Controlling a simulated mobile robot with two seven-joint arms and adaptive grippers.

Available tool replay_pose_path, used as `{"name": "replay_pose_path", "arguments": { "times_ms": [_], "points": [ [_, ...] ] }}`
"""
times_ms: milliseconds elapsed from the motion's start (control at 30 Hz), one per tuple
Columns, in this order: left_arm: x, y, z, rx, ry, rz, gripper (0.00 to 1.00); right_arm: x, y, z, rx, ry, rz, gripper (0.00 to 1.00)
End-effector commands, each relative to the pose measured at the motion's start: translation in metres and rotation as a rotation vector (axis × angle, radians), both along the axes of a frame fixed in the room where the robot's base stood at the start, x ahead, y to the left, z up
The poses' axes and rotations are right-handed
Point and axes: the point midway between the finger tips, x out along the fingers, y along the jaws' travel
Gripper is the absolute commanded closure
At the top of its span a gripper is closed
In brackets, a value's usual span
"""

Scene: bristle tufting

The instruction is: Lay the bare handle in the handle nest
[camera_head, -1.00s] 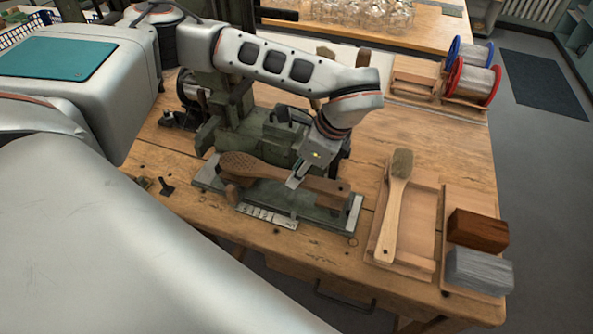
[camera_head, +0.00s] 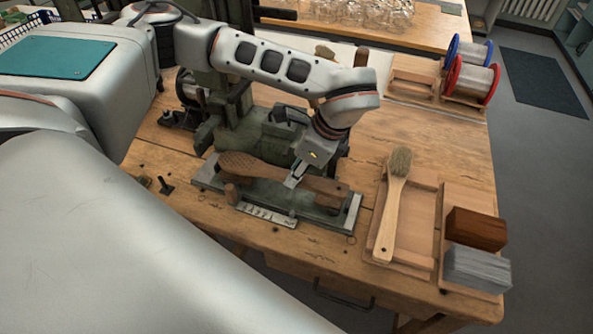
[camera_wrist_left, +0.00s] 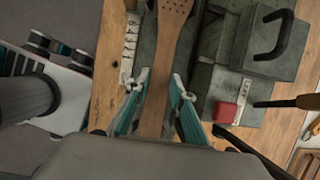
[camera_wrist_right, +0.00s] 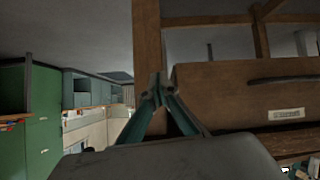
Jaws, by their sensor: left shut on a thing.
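The bare handle (camera_head: 240,164) is brown wood with a wide, hole-dotted head on the left and a narrow grip on the right. My left gripper (camera_head: 294,181) is shut on its narrow part; the left wrist view shows the handle (camera_wrist_left: 158,100) between the two fingers (camera_wrist_left: 161,85). The handle lies along the green metal fixture (camera_head: 207,177) at the front of the machine, which looks like the nest. I cannot tell whether it rests fully down. My right gripper (camera_wrist_right: 163,88) is shut and empty below the table's edge; it is out of the head view.
A wooden tray (camera_head: 427,200) with a bristled brush (camera_head: 398,180) lies on the right. Beside it stand a brown block (camera_head: 477,228) and a grey block (camera_head: 478,268). Wire spools (camera_head: 471,80) stand behind. A drawer front (camera_wrist_right: 240,90) is close to my right gripper.

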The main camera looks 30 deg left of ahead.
Motion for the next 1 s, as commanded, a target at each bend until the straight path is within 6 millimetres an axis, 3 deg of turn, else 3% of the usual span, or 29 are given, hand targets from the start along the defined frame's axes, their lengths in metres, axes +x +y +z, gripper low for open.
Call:
{"name": "replay_pose_path", "arguments": {
  "times_ms": [33, 1000],
  "points": [
    [-0.0122, 0.0065, -0.0167, 0.016, 0.043, 0.002, 1.0, -0.0007, 0.0, -0.003, 0.0, 0.002, 0.001, 1.0],
    [-0.0125, 0.0079, -0.0263, 0.018, 0.045, 0.007, 1.0, -0.0018, 0.0004, -0.0079, 0.002, 0.004, 0.0, 1.0]
  ]
}}
